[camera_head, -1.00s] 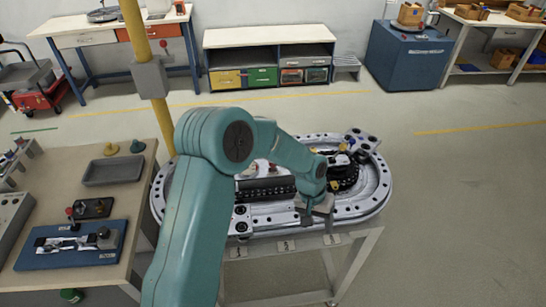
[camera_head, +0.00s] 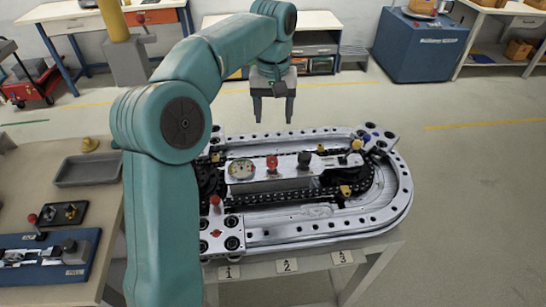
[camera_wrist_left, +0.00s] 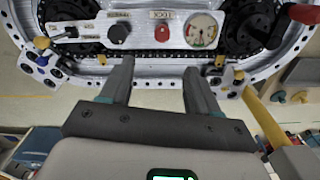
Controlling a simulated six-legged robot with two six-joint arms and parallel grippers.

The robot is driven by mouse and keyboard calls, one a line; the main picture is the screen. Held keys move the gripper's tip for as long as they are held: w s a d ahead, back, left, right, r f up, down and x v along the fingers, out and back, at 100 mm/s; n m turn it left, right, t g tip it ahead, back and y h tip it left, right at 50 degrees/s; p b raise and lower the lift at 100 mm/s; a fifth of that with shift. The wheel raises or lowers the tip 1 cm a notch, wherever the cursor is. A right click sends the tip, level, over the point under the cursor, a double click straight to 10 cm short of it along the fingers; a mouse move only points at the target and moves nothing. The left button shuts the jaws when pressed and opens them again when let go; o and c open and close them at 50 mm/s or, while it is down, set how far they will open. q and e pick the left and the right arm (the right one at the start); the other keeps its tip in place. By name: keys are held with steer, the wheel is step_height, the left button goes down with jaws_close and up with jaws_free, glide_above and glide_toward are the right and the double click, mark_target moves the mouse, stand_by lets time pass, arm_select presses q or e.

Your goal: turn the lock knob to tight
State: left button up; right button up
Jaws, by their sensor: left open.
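A white control panel (camera_head: 325,166) lies along the middle of the oval ring track (camera_head: 262,236). It carries a red knob (camera_head: 272,163), a black knob (camera_head: 304,159) and a round gauge (camera_head: 241,169). In the left wrist view the red knob (camera_wrist_left: 162,33) has a small label beside it, seemingly reading LOCK; its exact angle is too small to tell. My left gripper (camera_head: 273,118) is open and empty, fingers down, above the track's far side. In the wrist view the red knob lies beyond the gap between its fingertips (camera_wrist_left: 159,66), apart from them. My right gripper is not seen.
Another red knob (camera_head: 215,202) stands on the track's near-left block. A workbench at left holds a grey tray (camera_head: 88,169) and a blue fixture (camera_head: 48,262). Open floor lies right of the track.

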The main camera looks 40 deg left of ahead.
mark_target(272, 159)
arm_select(q)
step_height(272, 159, down, 15)
steer(key=shift+s+a+f+b, duration=0.1)
steer(key=shift+s+a+b, duration=0.05)
steer(key=shift+b, duration=0.25)
steer(key=shift+a+f, duration=0.1)
steer(key=shift+f, duration=0.2)
steer(key=shift+w+f, duration=0.15)
steer(key=shift+w, duration=0.05)
steer(key=shift+s, duration=0.1)
steer(key=shift+c, duration=0.8)
steer(key=c, duration=0.9)
